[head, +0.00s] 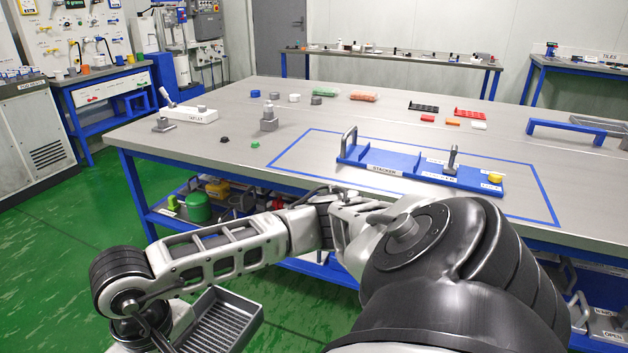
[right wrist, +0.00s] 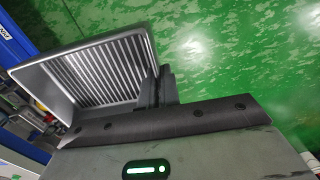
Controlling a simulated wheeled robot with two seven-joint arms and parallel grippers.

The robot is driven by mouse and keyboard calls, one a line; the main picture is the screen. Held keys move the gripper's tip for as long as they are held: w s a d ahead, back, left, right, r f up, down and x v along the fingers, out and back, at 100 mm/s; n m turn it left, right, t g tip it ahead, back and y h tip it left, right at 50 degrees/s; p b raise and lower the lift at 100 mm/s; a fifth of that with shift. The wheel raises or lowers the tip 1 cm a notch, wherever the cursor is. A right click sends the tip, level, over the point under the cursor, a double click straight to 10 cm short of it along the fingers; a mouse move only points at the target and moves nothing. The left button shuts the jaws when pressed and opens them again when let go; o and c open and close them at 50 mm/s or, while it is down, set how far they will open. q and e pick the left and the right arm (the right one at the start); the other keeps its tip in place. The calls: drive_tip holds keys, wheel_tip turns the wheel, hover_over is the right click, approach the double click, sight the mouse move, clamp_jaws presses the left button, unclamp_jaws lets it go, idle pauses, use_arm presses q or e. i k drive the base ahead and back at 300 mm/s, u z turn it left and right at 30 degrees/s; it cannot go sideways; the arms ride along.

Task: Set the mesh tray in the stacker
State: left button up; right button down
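The grey mesh tray (head: 228,318) hangs low at the bottom of the head view, over the green floor in front of the table. In the right wrist view the tray (right wrist: 78,46) shows its slatted bottom, tilted. My right gripper (right wrist: 157,88) is shut on the tray's near wall at a corner. The blue stacker (head: 405,163) lies on the table inside a blue tape outline, apart from the tray. It has a grey upright handle at its left end, a grey lever and a yellow knob at its right. My left gripper is not in view.
The steel table (head: 235,150) has a blue frame edge. A white outlet block (head: 190,114) and a grey fitting (head: 268,120) stand at the left. Small coloured parts lie at the back. A blue handled frame (head: 575,130) is at the far right. My arm crosses before the table.

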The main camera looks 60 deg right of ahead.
sight(390, 159)
drive_tip(key=z, duration=0.8)
drive_tip(key=i, duration=1.2)
drive_tip(key=z, duration=1.2)
